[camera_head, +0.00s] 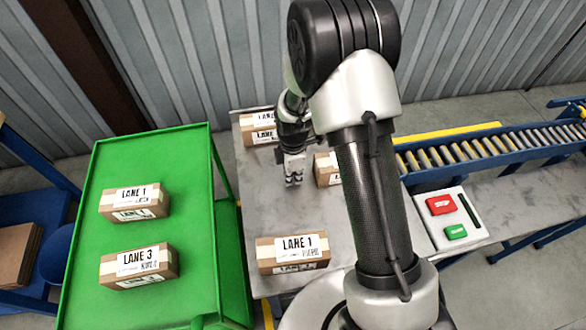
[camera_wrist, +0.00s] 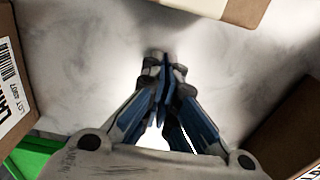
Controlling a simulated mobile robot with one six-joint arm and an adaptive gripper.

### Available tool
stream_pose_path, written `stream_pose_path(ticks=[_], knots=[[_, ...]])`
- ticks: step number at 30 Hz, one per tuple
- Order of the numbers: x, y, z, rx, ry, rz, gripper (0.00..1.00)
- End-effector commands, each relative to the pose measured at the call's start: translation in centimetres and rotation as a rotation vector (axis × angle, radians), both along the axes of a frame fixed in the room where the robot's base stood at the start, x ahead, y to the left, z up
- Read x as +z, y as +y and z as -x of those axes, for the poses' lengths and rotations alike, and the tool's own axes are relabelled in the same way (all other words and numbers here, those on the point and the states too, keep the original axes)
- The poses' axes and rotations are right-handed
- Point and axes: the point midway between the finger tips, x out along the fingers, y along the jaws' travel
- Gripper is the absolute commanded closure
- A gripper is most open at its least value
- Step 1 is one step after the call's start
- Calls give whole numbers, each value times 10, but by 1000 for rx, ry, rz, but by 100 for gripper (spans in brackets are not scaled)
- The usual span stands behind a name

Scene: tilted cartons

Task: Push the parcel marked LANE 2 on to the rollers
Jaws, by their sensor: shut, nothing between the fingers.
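No LANE 2 marking is readable in either view. A brown parcel (camera_head: 327,170) stands on the grey table right of my gripper, partly behind my arm, its lane number hidden. Another parcel (camera_head: 258,129) stands at the table's back edge, its label partly covered by my arm. A LANE 1 parcel (camera_head: 293,253) sits at the table's front. My gripper (camera_head: 293,181) is shut and empty, pointing down between these parcels. In the wrist view its closed fingertips (camera_wrist: 165,64) are over bare tabletop, apart from the cartons at left (camera_wrist: 14,85), top (camera_wrist: 232,10) and right (camera_wrist: 285,135).
The roller conveyor (camera_head: 480,147) runs off to the right behind my arm. A panel with a red button (camera_head: 440,205) and a green button (camera_head: 456,232) is at the table's right. A green table (camera_head: 185,220) at left carries LANE 1 (camera_head: 135,203) and LANE 3 (camera_head: 139,266) parcels.

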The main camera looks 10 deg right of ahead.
Motion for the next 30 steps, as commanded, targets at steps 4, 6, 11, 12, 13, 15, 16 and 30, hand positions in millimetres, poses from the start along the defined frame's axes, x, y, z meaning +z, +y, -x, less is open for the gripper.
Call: stream_pose_path(ticks=[4,6,11,12,13,15,16,30], knots=[[2,-26,-1,-6,-4,1,100],[2,-32,-1,-4,-4,1,100],[3,-40,-1,-3,-4,1,100],[4,-40,-1,-2,-3,1,100],[4,-40,-1,-2,-3,1,100],[4,-40,-1,-1,-3,1,100],[4,-40,-1,-1,-3,1,100],[4,-106,0,-11,-1,0,100]])
